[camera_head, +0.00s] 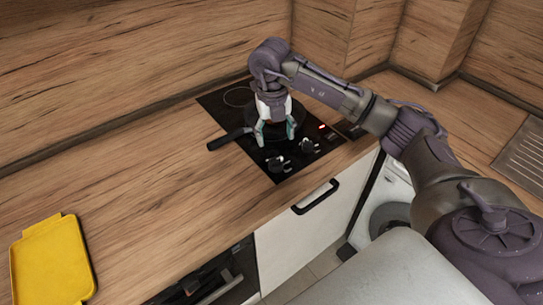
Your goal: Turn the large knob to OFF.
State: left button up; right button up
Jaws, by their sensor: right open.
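The black cooktop (215,103) is set into the wooden counter. Two dark knobs with light marks are on its front part: one knob (277,164) nearer the left and another knob (308,146) to its right. I cannot tell which is the large one, nor read their settings. My right gripper (275,136) points down just behind the knobs, over a black pan. Its fingers are spread with nothing seen between them, and it appears apart from both knobs. My left gripper is not in view.
The black pan (232,138) sits on the cooktop, its handle pointing left. A red light (322,126) glows at the cooktop's right. A yellow board (52,262) lies at the counter's left. A metal drainer (524,155) is far right. The counter between board and cooktop is clear.

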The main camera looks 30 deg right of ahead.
send_over(275, 159)
notch_tip(275, 159, down, 4)
jog(key=shift+s+a+f+p, duration=0.1)
jog(key=shift+s+a+p, duration=0.05)
jog(key=shift+p, duration=0.3)
notch_tip(275, 159, down, 5)
jog(key=shift+f+p, duration=0.1)
jog(key=shift+p, duration=0.4)
jog(key=shift+f, duration=0.35)
jog(key=shift+c, duration=0.2)
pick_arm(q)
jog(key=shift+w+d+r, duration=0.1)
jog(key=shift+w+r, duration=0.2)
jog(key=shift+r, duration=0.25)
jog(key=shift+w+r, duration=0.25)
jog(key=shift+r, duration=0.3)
pick_arm(e)
jog(key=c, duration=1.1)
